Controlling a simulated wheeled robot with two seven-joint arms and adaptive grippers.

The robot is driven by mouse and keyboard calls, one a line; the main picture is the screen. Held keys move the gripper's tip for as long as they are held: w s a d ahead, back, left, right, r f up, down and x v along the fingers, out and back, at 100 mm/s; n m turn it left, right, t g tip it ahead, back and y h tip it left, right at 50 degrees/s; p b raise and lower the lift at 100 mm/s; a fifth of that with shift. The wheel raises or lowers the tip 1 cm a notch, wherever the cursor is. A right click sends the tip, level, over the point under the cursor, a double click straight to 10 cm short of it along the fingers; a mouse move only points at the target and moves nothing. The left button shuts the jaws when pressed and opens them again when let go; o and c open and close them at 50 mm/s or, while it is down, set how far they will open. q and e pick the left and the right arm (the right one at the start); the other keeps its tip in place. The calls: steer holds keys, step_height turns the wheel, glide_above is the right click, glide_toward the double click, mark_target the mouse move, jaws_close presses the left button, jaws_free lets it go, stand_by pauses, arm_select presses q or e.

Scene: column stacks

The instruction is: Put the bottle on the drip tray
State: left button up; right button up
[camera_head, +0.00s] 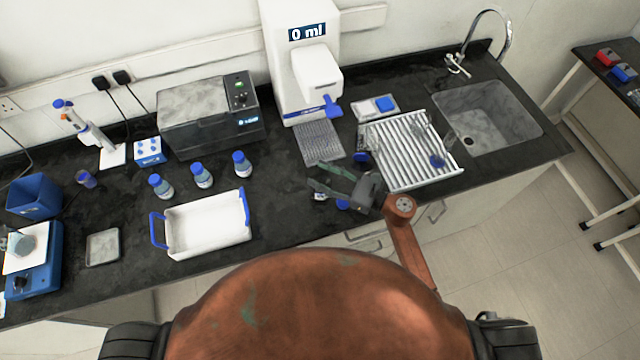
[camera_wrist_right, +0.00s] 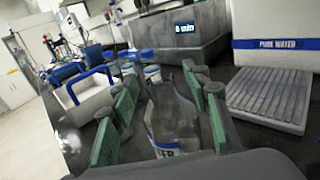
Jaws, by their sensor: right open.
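A clear bottle (camera_wrist_right: 172,112) with a blue and white label stands between the fingers of my right gripper in the right wrist view. Its neck points up, and its lower part is cut off by the gripper body. My right gripper (camera_head: 334,180) is open around it, with green pads on both sides (camera_wrist_right: 160,125). In the head view the gripper and arm mostly hide the bottle; only small white and blue bits show beneath. The grey ribbed drip tray (camera_head: 320,143) lies bare under the white dispenser; it also shows in the right wrist view (camera_wrist_right: 268,97). My left gripper is out of view.
The dispenser (camera_head: 301,60) reads 0 ml. A white drying rack (camera_head: 452,170) with glassware stands to the right, before the sink (camera_head: 490,118). To the left are a white blue-handled tray (camera_head: 208,226), blue-capped bottles (camera_head: 202,175) and a grey bath (camera_head: 196,112).

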steer(key=shift+w+a, duration=0.15)
steer(key=shift+a, duration=0.1)
steer(key=shift+c, duration=0.4)
jaws_close()
